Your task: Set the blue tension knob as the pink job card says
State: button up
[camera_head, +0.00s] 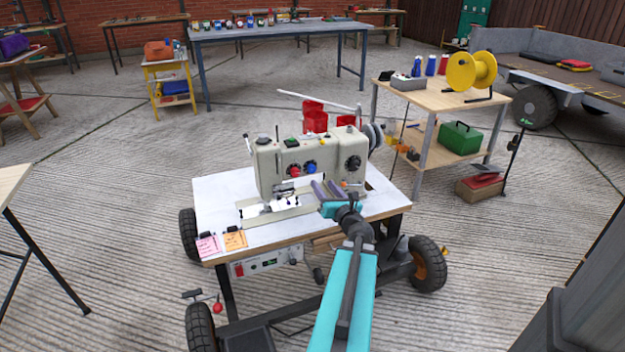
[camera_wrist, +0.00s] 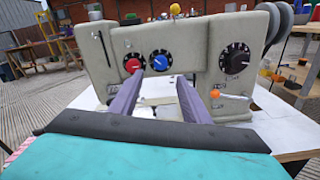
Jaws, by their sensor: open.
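The blue tension knob (camera_head: 310,167) is on the front of the cream sewing machine (camera_head: 275,163), just right of a red knob (camera_head: 295,171). In the wrist view, the blue knob (camera_wrist: 160,61) sits on a black dial with white marks; its exact setting is too small to read. My gripper (camera_head: 322,182) is open and empty, in front of the machine. In the wrist view, its two purple fingers (camera_wrist: 160,82) point at the machine face, slightly below the blue knob and apart from it. The pink job card (camera_head: 208,245) lies at the table's front left corner; its writing is unreadable here.
A red knob (camera_wrist: 132,65) is close left of the blue one; a larger black dial (camera_wrist: 235,59) is to the right. An orange lever tip (camera_wrist: 216,94) sticks out below that dial. An orange card (camera_head: 235,240) lies beside the pink one. Red bins (camera_head: 314,118) stand behind the machine.

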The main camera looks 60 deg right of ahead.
aim_at(312, 169)
jog(key=shift+w+d+b, duration=0.35)
jog(key=shift+w+b, duration=0.15)
jog(key=shift+b, duration=2.5)
jog(key=shift+b+x, duration=0.85)
jog(key=shift+x, duration=3.35)
jog(key=shift+r, duration=0.1)
jog(key=c, duration=1)
jog(key=shift+a, duration=0.45)
jog(key=shift+c, duration=0.2)
jog(key=shift+d, duration=0.35)
jog(key=shift+d+r+m+p, duration=0.1)
jog(key=shift+r+m+p, duration=0.05)
jog(key=shift+m+p, duration=0.2)
jog(key=shift+c, duration=0.2)
